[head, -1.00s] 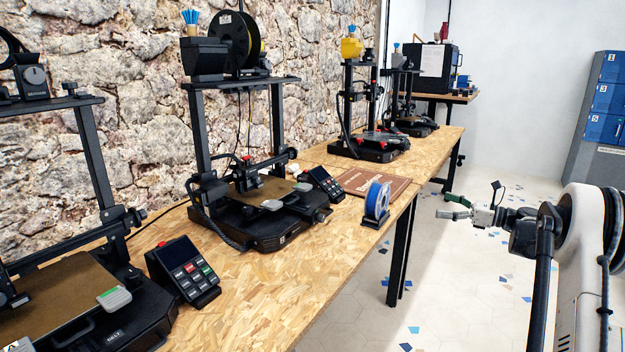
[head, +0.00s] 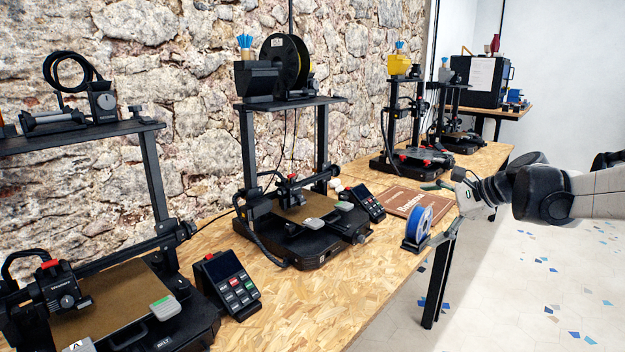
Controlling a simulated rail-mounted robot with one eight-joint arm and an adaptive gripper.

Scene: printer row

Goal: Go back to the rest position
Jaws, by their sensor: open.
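My gripper (head: 445,205) shows in the head view at the end of my arm, which reaches in from the right. It is open, with one green finger visible above and the other finger partly hard to make out near the blue spool. Nothing shows between the fingers. In the picture it overlaps the front right edge of the wooden bench (head: 340,290), close to the spool; I cannot tell whether it is over the bench or beside it.
A blue filament spool (head: 419,224) stands on the bench edge, with a brown board (head: 395,201) behind it. Black printers (head: 300,230) line the bench along the stone wall. A control panel (head: 227,284) stands at front left. The tiled floor (head: 560,290) at right is clear.

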